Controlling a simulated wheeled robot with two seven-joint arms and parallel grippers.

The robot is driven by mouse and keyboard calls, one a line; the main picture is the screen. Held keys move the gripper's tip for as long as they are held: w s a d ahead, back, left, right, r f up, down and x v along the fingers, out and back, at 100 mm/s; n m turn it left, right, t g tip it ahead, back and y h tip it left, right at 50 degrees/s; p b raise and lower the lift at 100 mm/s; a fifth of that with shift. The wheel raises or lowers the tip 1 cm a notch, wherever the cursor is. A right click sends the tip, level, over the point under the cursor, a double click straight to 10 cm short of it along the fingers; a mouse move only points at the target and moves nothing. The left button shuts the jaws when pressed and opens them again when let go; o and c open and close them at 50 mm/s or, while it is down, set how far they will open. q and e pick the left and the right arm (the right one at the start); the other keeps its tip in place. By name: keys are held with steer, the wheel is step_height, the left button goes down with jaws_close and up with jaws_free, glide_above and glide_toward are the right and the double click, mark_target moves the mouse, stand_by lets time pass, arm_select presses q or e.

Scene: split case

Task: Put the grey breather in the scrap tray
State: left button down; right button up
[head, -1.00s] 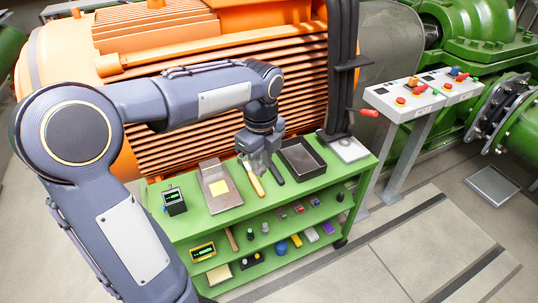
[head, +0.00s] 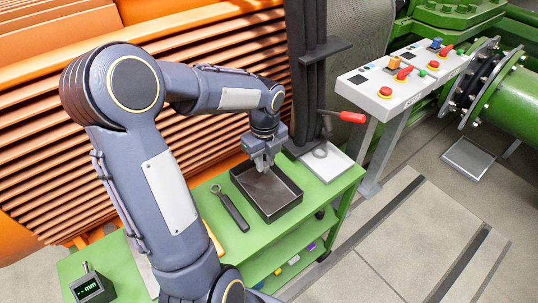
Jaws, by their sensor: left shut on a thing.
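My left gripper (head: 262,166) points down over the dark, open-topped tray (head: 290,205) on the green cart. Its jaws are shut on a small grey thing, which I take to be the grey breather; it is hardly distinguishable from the grey fingers. The fingertips are above the tray's far part, and I cannot tell how high. The tray's visible floor looks empty. No label shows on it, so I cannot confirm that it is the scrap tray. My right gripper is not in view.
A dark wrench-like tool (head: 230,208) lies left of the tray. A white tray (head: 328,163) holding a ring-shaped thing is to its right. A gauge reading mm (head: 92,287) stands at the cart's near left. Thick black cables (head: 312,75) rise behind, near a red-handled lever (head: 345,116).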

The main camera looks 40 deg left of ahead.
arm_select(q)
steer(key=shift+w+f, duration=0.1)
steer(key=shift+f, duration=0.1)
steer(key=shift+f+b, duration=0.45)
steer(key=shift+b, duration=0.15)
step_height(320, 180, down, 6)
steer(key=b, duration=0.5)
steer(key=shift+b, duration=0.3)
steer(key=shift+f+b, duration=0.35)
steer(key=shift+f, duration=0.15)
steer(key=c, duration=1.2)
jaws_free()
steer(key=shift+o, duration=0.2)
steer(key=shift+r, duration=0.1)
